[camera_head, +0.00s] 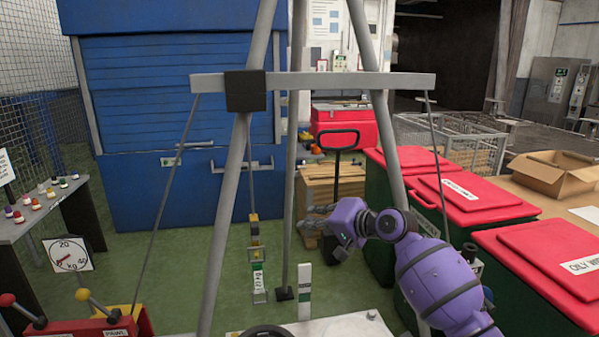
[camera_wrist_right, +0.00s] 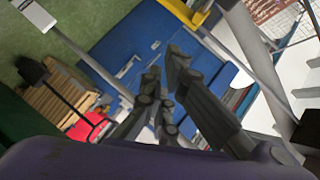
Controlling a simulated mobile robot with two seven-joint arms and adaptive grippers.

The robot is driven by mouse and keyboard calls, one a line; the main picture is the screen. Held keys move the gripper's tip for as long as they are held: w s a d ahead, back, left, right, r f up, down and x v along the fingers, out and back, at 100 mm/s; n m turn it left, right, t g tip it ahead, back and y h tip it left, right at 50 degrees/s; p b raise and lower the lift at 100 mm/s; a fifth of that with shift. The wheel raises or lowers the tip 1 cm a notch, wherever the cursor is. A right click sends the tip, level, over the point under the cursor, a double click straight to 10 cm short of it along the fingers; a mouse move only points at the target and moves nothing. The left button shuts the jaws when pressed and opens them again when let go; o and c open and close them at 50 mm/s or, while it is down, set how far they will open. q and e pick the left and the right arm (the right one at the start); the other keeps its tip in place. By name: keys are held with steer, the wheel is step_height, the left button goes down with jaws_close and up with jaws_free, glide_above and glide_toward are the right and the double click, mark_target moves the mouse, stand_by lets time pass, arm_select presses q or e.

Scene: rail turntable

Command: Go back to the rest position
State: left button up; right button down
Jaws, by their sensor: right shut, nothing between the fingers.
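My right arm is purple and comes in from the lower right of the head view. Its dark gripper (camera_head: 308,220) points left, in front of a wooden pallet stack, and looks apart from the grey frame legs. In the right wrist view the dark fingers (camera_wrist_right: 162,66) are shut with nothing held between them. My left gripper is in neither view.
A grey frame with a crossbar (camera_head: 330,83) stands close in front. A hanging yellow-and-grey scale (camera_head: 256,258) is left of my gripper. Red-lidded bins (camera_head: 470,197) stand at right, a button table (camera_head: 38,215) at left. A blue cabinet (camera_head: 185,190) is behind.

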steer(key=s+d+f+n+t+h, duration=0.2)
steer(key=s+d+f+n+h, duration=0.15)
steer(key=s+f, duration=0.65)
steer(key=s+d+f+n+t+h, duration=0.15)
steer(key=s+d+f, duration=0.45)
steer(key=f, duration=0.8)
steer(key=s+d+f+g+h, duration=0.1)
steer(key=s+d+f, duration=0.1)
steer(key=s+f, duration=0.4)
steer(key=s+d+f+g+h, duration=0.2)
steer(key=s+f, duration=0.3)
steer(key=s, duration=1.2)
steer(key=s+d+f+g+h, duration=0.1)
steer(key=s+f, duration=0.5)
steer(key=s, duration=0.6)
steer(key=shift+d+f+m+h, duration=0.35)
steer(key=shift+d+m+h, duration=0.05)
steer(key=shift+d, duration=0.35)
